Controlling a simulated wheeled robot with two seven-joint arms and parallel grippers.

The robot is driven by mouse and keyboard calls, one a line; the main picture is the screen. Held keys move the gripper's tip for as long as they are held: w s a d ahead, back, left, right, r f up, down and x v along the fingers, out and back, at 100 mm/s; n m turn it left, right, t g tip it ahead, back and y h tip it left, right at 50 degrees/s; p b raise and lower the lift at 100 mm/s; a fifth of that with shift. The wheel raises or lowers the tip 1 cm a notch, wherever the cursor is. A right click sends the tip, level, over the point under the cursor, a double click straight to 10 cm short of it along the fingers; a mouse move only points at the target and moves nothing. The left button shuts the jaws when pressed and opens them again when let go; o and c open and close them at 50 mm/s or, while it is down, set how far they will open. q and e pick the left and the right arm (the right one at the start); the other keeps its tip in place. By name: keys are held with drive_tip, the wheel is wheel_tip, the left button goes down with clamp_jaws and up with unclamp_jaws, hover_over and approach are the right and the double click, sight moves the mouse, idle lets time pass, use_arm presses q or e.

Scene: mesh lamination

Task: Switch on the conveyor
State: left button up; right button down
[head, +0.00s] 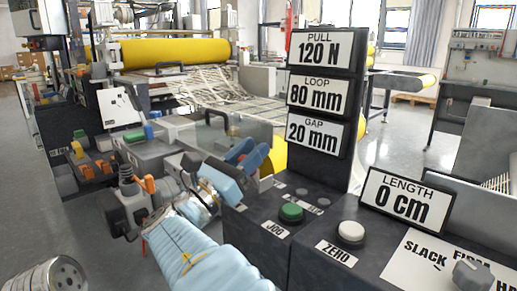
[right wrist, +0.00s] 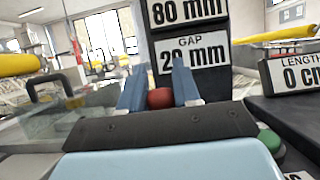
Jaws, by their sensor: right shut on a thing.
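My right gripper (head: 248,153) reaches in from the bottom in the head view, its blue fingers beside the dark control panel (head: 262,262). In the right wrist view the right gripper (right wrist: 160,92) has its two blue fingers on either side of a round red knob (right wrist: 160,98), shut on it. The red knob is hidden in the head view. A green button (head: 291,212) labelled JOG and a white button (head: 351,232) labelled ZERO sit on the panel, away from the fingers. No switch is clearly marked for the conveyor. My left gripper is not in view.
A sign post (head: 322,100) reads PULL 120 N, LOOP 80 mm, GAP 20 mm. A LENGTH sign (head: 402,197) reads 0 cm. A grey selector knob (head: 472,276) is at lower right. A yellow roller (head: 160,53) and pale strips (head: 215,85) lie behind, left.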

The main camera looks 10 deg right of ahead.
drive_tip(key=c, duration=0.9)
unclamp_jaws()
drive_tip(key=b+v, duration=0.1)
drive_tip(key=v, duration=1.3)
drive_tip(key=shift+f, duration=0.15)
